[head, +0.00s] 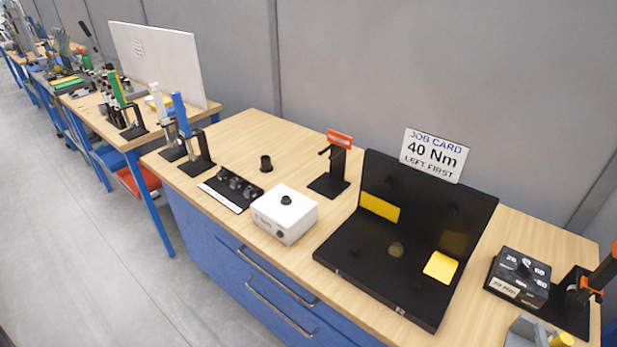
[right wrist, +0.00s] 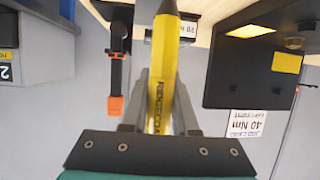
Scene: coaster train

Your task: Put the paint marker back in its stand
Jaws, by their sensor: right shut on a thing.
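The yellow paint marker (right wrist: 163,60), with black lettering on its side, is in the right wrist view between the fingers of my right gripper (right wrist: 159,85). The gripper is shut on it. In the head view the marker's yellow end (head: 562,341) shows at the bottom right edge. A black post stand (head: 329,183) with an orange label stands empty at the back middle of the bench. No lettering that I can read confirms it as the marker's stand. The marker is well to the right of it. My left gripper is not in view.
A black fixture (head: 385,265) with yellow patches and a job card (head: 434,156) lies between. A dial box (head: 520,277) and an orange-and-black tool (head: 596,275) are at right. A white box (head: 285,214), a black cup (head: 266,163) and stands with upright tools (head: 197,160) are left.

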